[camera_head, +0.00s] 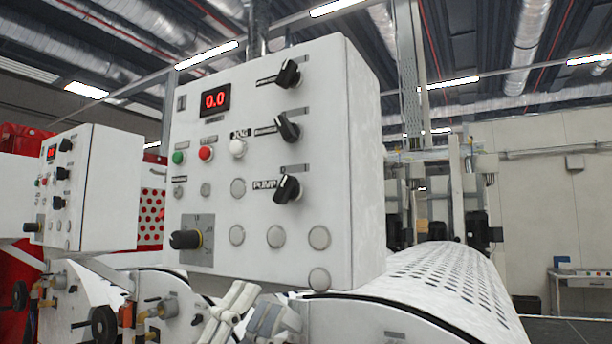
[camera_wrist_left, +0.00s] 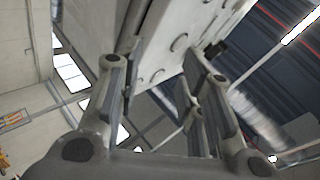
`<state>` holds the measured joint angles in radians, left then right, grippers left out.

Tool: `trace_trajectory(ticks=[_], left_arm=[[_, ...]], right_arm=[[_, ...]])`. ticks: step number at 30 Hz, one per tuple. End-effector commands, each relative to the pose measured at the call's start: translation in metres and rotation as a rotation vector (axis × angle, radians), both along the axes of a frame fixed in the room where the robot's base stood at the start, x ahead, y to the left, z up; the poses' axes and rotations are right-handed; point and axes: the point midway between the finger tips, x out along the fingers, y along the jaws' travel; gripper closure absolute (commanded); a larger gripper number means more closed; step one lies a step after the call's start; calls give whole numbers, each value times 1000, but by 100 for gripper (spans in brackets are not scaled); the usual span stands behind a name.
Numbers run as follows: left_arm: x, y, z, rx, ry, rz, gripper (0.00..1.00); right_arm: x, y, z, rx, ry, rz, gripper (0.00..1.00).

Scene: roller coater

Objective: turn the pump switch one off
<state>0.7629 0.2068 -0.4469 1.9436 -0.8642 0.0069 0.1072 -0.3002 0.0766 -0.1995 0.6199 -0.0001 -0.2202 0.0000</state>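The near white control box (camera_head: 330,130) carries a black rotary switch beside the label PUMP (camera_head: 287,189), low on its front's right side. The switch handle is tilted; its exact setting is hard to read. My left gripper (camera_head: 257,308) is at the bottom of the head view, below the box and apart from the pump switch. In the left wrist view my left gripper (camera_wrist_left: 155,80) has its fingers spread with nothing between them. The box (camera_wrist_left: 165,35) shows beyond the fingers there, but I cannot make out the pump switch. My right gripper is not in view.
Two more black switches (camera_head: 288,127) sit above the pump switch, near a red 0.0 display (camera_head: 215,99). A large black knob (camera_head: 186,239) is lower left. A second control box (camera_head: 100,190) stands at left. A perforated roller (camera_head: 440,280) lies at right.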

Motion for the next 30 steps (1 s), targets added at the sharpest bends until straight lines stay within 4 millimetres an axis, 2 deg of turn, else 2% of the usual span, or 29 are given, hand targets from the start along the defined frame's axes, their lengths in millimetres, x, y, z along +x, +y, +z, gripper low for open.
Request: trace_trajectory(ticks=[1, 3, 6, 12, 18, 21, 24, 26, 30], left_arm=[[-23, -13, 26, 55, -106, -10, 65], [-44, -32, 46, 145, -225, -21, 65], [-69, -60, 66, 289, -384, -32, 65], [-109, -111, 83, 627, -682, -15, 65], [-122, -140, 86, 1004, -907, 65, 65], [-120, -143, 88, 1200, -984, 131, 65], [-113, -137, 95, 1398, -1033, 216, 65], [-108, -130, 102, 1515, -1045, 275, 65], [-98, -101, 126, 1781, -1027, 438, 65]], right_arm=[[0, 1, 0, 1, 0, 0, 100], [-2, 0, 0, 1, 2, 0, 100], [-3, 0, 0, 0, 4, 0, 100], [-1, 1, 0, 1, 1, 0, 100], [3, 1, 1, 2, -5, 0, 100], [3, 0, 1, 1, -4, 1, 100], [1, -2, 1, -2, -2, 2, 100], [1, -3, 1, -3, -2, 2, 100], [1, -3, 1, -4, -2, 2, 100]])
